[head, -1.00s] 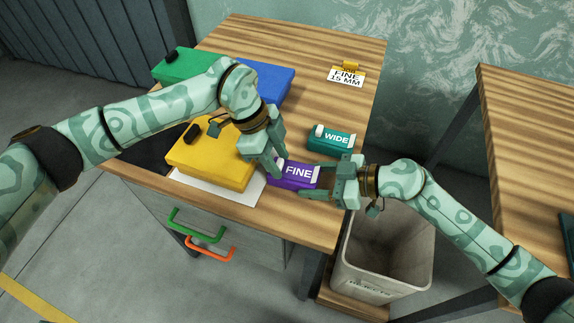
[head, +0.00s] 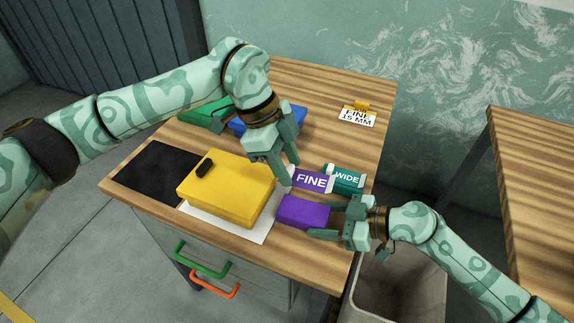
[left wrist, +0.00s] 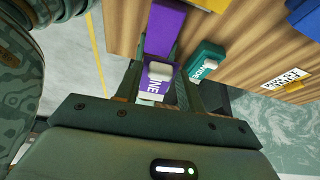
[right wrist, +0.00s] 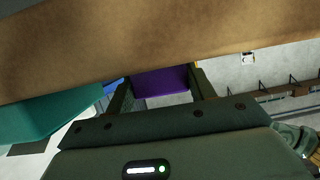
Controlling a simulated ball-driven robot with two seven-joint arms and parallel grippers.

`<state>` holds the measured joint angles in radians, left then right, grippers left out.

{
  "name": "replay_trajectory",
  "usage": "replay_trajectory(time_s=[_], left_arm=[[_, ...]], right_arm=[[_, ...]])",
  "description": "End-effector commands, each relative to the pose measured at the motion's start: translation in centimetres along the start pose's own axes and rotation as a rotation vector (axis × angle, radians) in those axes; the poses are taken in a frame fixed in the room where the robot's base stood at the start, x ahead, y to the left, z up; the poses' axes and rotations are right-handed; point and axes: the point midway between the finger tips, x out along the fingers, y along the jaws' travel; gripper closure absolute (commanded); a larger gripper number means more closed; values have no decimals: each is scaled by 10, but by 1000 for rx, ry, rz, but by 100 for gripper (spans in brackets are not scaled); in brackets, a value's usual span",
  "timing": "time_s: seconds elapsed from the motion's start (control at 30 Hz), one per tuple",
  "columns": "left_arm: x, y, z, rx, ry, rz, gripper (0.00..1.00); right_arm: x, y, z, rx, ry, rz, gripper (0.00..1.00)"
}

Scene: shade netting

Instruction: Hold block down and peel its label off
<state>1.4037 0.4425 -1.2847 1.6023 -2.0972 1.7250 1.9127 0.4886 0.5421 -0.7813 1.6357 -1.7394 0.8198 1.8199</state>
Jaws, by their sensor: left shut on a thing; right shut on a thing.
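The purple block (head: 303,212) lies on the wooden table with a plain top. My right gripper (head: 328,219) is shut on it from the right, with a finger on either side; it also shows between the fingers in the right wrist view (right wrist: 160,82). The purple FINE label (head: 312,181) with white ends is off the block, just behind and above it. My left gripper (head: 287,178) is shut on the label's left end. In the left wrist view the label (left wrist: 158,85) is between the fingers, with the bare block (left wrist: 165,25) beyond.
A teal WIDE block (head: 347,179) is behind the label, partly covered. A yellow box (head: 232,187) sits on white paper (head: 258,235), beside a black mat (head: 155,172). Green and blue boxes (head: 270,119) are behind. A FINE 15 MM card (head: 358,116) stands far right; a bin (head: 400,285) is below.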

Motion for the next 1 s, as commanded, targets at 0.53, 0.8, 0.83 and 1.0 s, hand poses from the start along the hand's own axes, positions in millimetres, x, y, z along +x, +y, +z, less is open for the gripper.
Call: replay_trajectory(time_s=[0.53,0.8,0.83,1.0], left_arm=[[0,0,0,0,0,0,82],[0,0,0,0,0,0,82],[0,0,0,0,0,0,82],[0,0,0,0,0,0,82]], right_arm=[[-15,1,1,-1,-2,2,21],[-77,0,2,1,-4,2,21],[-83,1,2,0,-4,2,21],[-110,1,1,1,-2,1,21]])
